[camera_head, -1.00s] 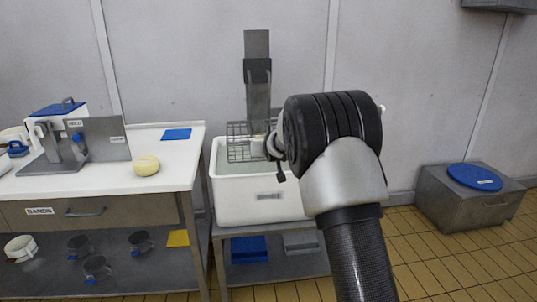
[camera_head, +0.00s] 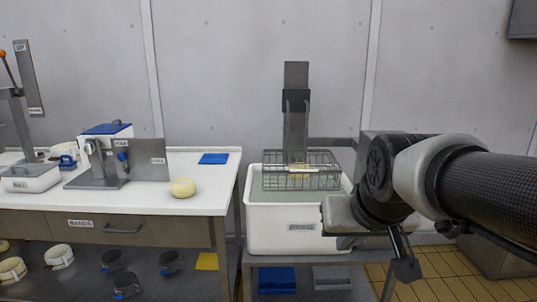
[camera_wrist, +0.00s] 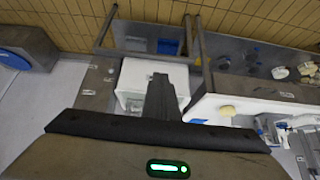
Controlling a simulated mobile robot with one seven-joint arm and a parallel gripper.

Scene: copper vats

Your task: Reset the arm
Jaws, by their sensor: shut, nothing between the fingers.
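My arm comes in from the right in the head view. My gripper (camera_head: 406,268) hangs low at the right of the white vat, apart from it, shut and empty. In the wrist view its closed dark fingers (camera_wrist: 161,92) stick out from the dark palm, with the white vat (camera_wrist: 135,75) behind them.
The white vat (camera_head: 285,232) holds liquid, with a wire basket (camera_head: 325,158) and a pale yellow piece in it at the rim. On the left a white-topped bench (camera_head: 140,202) carries a cheese (camera_head: 183,188), a blue cloth (camera_head: 214,158) and a press. A grey box stands right.

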